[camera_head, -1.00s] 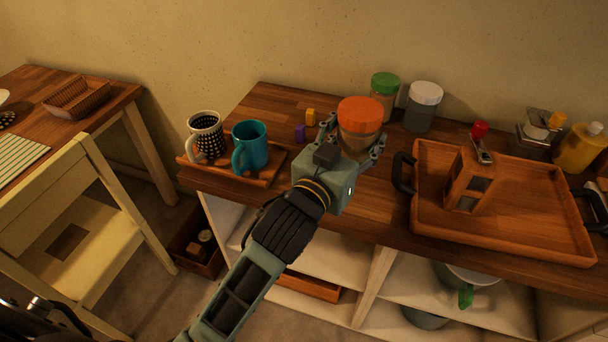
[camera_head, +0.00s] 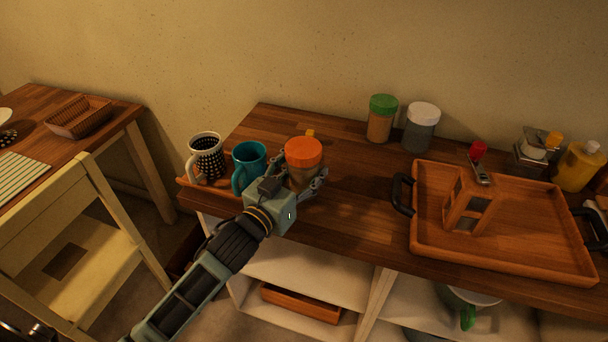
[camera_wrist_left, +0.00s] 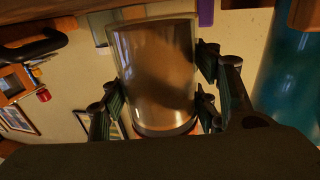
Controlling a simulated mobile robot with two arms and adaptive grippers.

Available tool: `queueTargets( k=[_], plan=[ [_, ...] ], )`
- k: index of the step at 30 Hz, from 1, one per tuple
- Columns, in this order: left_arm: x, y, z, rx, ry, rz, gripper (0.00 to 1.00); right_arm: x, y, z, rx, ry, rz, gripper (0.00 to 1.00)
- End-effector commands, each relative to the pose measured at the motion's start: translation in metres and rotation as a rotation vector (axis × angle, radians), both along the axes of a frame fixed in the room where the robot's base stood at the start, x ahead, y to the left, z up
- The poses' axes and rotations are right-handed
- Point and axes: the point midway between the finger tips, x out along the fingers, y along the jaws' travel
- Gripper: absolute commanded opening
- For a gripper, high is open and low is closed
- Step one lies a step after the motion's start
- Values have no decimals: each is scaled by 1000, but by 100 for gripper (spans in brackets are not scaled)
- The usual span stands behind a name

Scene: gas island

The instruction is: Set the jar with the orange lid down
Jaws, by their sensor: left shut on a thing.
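The jar with the orange lid (camera_head: 304,152) is upright at the left part of the wooden counter (camera_head: 345,215), just right of the teal mug. My left gripper (camera_head: 302,182) is shut on it, with its fingers around the jar's sides below the lid. In the left wrist view the jar's clear body with brown contents (camera_wrist_left: 155,75) sits between the fingers, and that picture is upside down. Whether the jar's base touches the counter is hidden in the head view and unclear in the wrist view. My right gripper is not in view.
Green-lidded (camera_head: 381,118) and white-lidded (camera_head: 421,128) jars stand at the back. A large tray (camera_head: 540,250) is right. Counter between is clear.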

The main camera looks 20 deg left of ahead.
Motion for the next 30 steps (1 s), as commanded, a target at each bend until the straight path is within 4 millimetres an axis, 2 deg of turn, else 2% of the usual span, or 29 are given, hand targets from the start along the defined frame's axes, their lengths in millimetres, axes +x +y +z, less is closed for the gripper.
queueTargets(
  k=[6,17,18,24,30],
  plan=[
    [0,0,-16,-1,-5,0,14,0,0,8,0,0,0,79],
    [0,-1,-21,-1,-5,-1,14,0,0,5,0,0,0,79],
    [0,-1,-23,0,-1,0,59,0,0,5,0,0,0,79],
    [0,-1,-23,0,0,0,75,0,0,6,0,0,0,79],
    [0,-1,-22,0,0,0,75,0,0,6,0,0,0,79]
  ],
)
